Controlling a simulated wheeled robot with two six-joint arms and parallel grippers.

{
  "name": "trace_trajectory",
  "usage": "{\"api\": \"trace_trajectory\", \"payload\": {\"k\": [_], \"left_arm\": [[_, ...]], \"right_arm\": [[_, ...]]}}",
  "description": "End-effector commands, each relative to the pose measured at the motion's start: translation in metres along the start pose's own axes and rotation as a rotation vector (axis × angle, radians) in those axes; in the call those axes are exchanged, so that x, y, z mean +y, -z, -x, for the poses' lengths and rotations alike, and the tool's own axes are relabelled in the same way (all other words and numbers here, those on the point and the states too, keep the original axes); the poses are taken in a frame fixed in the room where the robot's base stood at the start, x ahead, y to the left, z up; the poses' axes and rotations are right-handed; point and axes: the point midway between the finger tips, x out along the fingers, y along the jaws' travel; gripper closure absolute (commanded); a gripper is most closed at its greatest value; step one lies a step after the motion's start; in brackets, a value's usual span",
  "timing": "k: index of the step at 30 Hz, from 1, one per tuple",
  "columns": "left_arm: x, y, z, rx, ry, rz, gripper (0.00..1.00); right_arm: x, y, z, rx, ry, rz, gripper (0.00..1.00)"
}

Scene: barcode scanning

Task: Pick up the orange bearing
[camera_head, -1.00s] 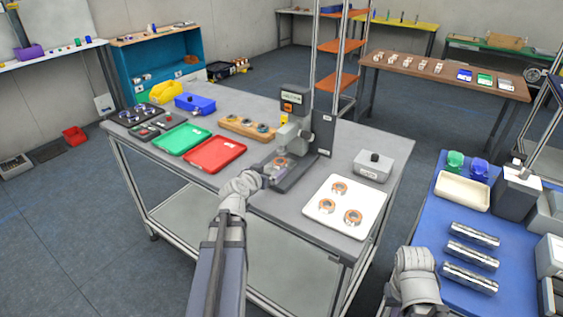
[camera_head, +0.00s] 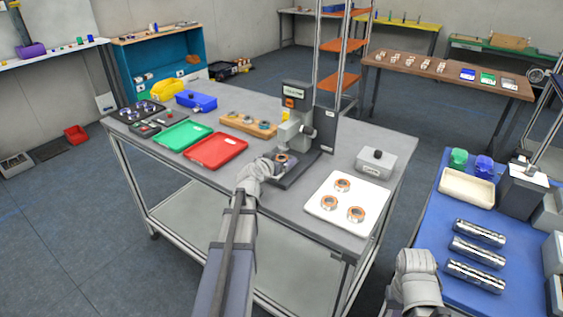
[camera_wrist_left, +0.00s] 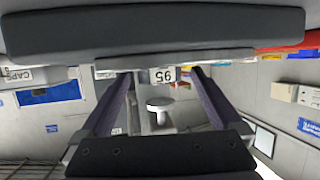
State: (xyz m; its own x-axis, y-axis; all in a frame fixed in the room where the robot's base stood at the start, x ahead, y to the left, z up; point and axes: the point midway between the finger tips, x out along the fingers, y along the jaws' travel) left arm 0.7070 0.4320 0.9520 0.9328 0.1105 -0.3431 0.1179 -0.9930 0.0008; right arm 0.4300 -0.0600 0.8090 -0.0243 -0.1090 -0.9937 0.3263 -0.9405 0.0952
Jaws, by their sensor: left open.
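Three bearings with orange rings lie on the white tray (camera_head: 322,209): one at the back (camera_head: 342,185), one at the left (camera_head: 330,202) and one at the right (camera_head: 356,214). A further round part (camera_head: 283,160) sits at the foot of the grey press (camera_head: 297,100), partly covered by my left gripper; I cannot tell its ring colour. My left gripper (camera_head: 276,163) is at the press base, left of the white tray. In the left wrist view its jaws (camera_wrist_left: 160,105) are apart, with a silver disc (camera_wrist_left: 158,103) visible between them. My right gripper (camera_head: 415,270) is low at the right; its fingers are unclear.
A red tray (camera_head: 216,150), a green tray (camera_head: 180,135) and a wooden holder with round parts (camera_head: 248,124) lie left of the press. A grey box (camera_head: 376,160) stands behind the white tray. A blue table (camera_head: 430,235) with metal cylinders is at the right.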

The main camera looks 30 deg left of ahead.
Motion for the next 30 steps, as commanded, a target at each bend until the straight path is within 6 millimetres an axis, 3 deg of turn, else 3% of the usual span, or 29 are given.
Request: {"api": "trace_trajectory", "payload": {"k": [2,27,30], "left_arm": [[0.0,0.0002,0.0006,0.0,0.0,0.0,0.02],[0.0,0.0002,0.0008,0.0,0.0,-0.001,0.97],[-0.0001,0.0003,0.0008,0.0,0.001,0.0,1.0]], "right_arm": [[0.0,0.0,0.0004,0.0,0.0,0.0,1.0],[0.0,0.0,0.0004,0.0,0.0,0.0,1.0],[0.0,0.0,0.0004,0.0,0.0,0.0,1.0]]}}
